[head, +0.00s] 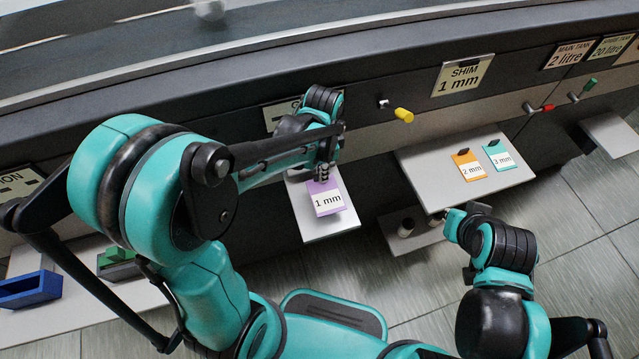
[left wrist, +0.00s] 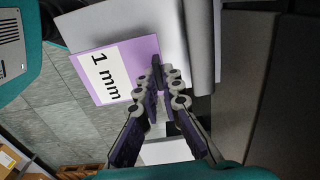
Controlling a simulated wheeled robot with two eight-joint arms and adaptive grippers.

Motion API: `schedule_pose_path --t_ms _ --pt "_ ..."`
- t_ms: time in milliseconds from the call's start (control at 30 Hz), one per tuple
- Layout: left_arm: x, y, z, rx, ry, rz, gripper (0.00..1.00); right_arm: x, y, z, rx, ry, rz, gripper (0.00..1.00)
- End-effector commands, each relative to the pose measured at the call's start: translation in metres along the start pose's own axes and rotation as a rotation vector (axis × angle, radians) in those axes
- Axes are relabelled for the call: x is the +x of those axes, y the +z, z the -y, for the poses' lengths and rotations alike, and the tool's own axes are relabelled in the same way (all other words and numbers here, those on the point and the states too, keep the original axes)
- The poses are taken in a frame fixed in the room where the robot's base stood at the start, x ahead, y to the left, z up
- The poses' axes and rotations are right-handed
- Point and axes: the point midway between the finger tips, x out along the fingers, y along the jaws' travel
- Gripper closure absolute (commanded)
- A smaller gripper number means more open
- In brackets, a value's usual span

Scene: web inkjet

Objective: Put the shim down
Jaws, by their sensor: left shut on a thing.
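The shim is a purple plate with a white "1 mm" label (head: 325,200). In the head view it lies over a small grey shelf (head: 328,228) on the machine front. My left gripper (head: 323,172) is at its far edge, shut on it. In the left wrist view, the shim (left wrist: 118,68) extends from the fingertips (left wrist: 160,75) over the pale shelf surface. I cannot tell whether it touches the shelf. My right gripper (head: 460,220) is in front of a wider shelf, apart from the shim; its fingers are too unclear to judge.
The wider grey shelf (head: 430,190) holds an orange "2 mm" shim (head: 468,165) and a teal "3 mm" shim (head: 501,155). A yellow knob (head: 403,115) sticks out above, near the "SHIM 1 mm" sign (head: 463,75). A blue tray (head: 30,289) is at left.

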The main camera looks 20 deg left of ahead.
Motion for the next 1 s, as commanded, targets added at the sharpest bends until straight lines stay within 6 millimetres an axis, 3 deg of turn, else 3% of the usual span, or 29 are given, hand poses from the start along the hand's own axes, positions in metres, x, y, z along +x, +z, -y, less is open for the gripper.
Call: schedule_pose_path --t_ms 167,433,800,900,1000 --pt "0.009 0.009 0.001 0.0 0.0 0.0 1.0 0.004 0.002 0.0 0.0 0.0 0.0 1.0" --pt "0.046 0.009 0.001 0.0 0.0 0.0 1.0 0.018 0.013 0.0 0.0 0.0 0.0 1.0" --pt "0.049 0.009 0.001 -0.001 0.0 0.0 1.0 0.019 0.014 0.0 0.0 0.0 0.0 1.0" --pt "0.048 0.008 0.001 -0.001 0.0 0.0 0.73 0.019 0.013 0.0 0.0 0.0 0.0 1.0" --pt "0.048 0.009 0.001 -0.001 0.0 0.0 0.73 0.019 0.013 0.0 0.0 0.0 0.0 1.0"
